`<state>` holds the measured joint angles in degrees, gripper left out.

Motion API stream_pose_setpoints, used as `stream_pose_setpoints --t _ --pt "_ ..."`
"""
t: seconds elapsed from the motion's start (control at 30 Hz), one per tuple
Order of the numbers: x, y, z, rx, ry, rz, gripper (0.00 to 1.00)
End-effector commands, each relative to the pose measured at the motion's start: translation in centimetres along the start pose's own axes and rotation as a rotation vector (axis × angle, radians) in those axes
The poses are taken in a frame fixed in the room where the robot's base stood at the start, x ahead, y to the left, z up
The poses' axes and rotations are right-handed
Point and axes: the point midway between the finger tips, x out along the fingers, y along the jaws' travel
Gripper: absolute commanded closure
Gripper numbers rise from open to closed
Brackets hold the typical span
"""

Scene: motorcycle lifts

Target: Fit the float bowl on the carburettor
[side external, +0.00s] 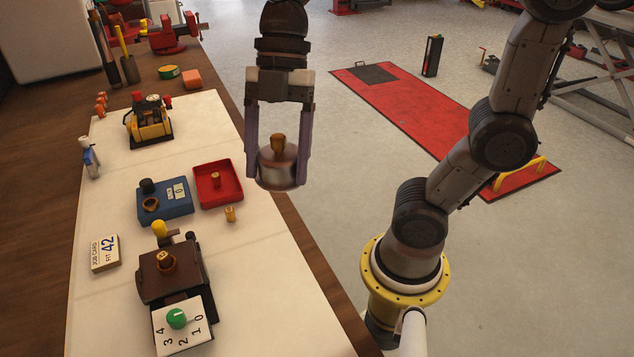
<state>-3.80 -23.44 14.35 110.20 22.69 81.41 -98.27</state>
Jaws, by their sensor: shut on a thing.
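My gripper (278,160) is shut on a round grey metal bowl with a brass-coloured knob on top, which looks like the float bowl (278,172). It holds the bowl upright, in the air near the bench's right edge, to the right of the red tray. A brown block on a dark stand, which looks like the carburettor (186,281), sits on the white mat at lower left of the gripper. A brass-coloured fitting (166,261) stands on its top. The bowl and the block are well apart. The bowl's underside is hidden.
The white mat (245,290) also bears a red tray (232,198) with a brass piece, a blue box (178,211), a loose brass piece (230,214), a job card (105,253) and a green-knob dial plate (183,330). A yellow-black device (150,128) stands farther back.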

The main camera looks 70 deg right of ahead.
Motion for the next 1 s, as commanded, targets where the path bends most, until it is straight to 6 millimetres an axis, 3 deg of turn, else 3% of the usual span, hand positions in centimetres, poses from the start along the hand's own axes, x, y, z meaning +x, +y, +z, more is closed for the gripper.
stream_pose_setpoints --t 0.03,0.27,0.5,0.7,1.0 --pt "-0.2 1.8 -0.6 -0.028 0.001 -0.016 0.87" --pt "0.4 8.6 -3.1 -0.153 0.0 -0.067 0.87" --pt "4.4 14.3 -6.3 -0.274 0.0 -0.118 0.87" --pt "8.3 15.7 -7.8 -0.335 -0.001 -0.14 0.87" --pt "10.2 15.4 -7.8 -0.354 0.0 -0.147 0.87"
